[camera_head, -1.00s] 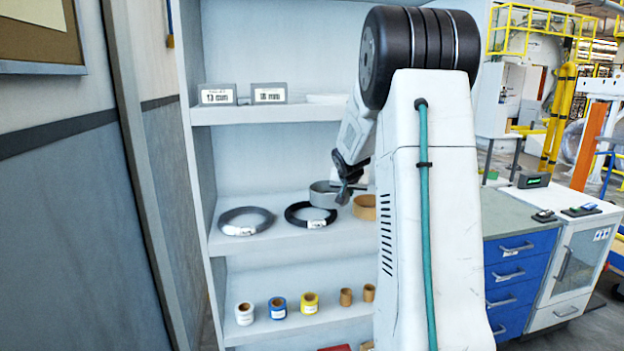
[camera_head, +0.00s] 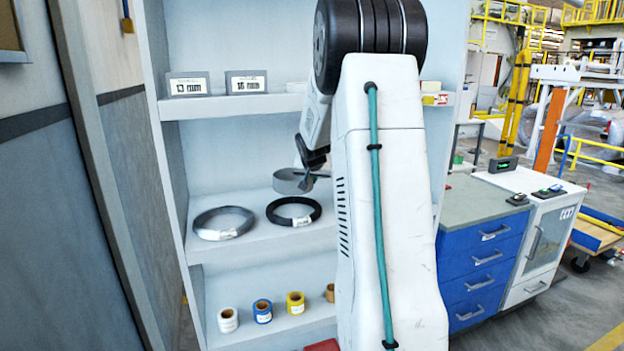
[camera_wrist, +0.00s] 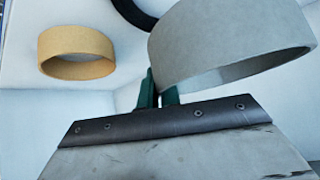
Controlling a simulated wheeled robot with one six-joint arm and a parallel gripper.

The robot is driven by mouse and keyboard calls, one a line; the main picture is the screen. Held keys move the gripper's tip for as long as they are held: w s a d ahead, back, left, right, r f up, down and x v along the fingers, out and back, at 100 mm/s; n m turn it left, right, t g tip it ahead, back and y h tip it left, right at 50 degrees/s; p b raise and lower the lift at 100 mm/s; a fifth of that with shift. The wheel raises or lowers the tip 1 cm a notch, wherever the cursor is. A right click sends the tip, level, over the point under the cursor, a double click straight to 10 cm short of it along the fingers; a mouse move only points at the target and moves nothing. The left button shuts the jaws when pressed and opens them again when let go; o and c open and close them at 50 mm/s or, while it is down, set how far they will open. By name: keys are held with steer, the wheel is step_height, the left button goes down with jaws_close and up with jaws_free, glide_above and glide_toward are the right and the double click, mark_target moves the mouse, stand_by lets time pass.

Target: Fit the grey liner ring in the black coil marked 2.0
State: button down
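The grey liner ring (camera_head: 288,181) is in my gripper (camera_head: 307,184), raised above the middle shelf, behind and above the black coil (camera_head: 291,220). In the wrist view the ring (camera_wrist: 222,42) fills the upper right, tilted. The green fingers of my gripper (camera_wrist: 159,92) are shut on its near wall. The black coil lies flat on the shelf with a white tag too small to read. In the wrist view only part of the black coil (camera_wrist: 136,13) shows at the top, partly hidden by the ring.
A dark grey coil (camera_head: 223,234) lies left of the black one. A tan ring (camera_wrist: 75,50) stands on the shelf in the wrist view. The upper shelf holds labelled blocks (camera_head: 246,84); the lower holds small rolls (camera_head: 262,311). The cabinet's side wall (camera_head: 166,180) bounds the left.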

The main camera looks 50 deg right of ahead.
steer(key=shift+f, duration=2.9)
steer(key=shift+f, duration=1)
steer(key=c, duration=1.5)
jaws_free()
steer(key=shift+a, duration=0.1)
steer(key=shift+c, duration=0.2)
steer(key=shift+s+f, duration=0.1)
steer(key=v, duration=0.8)
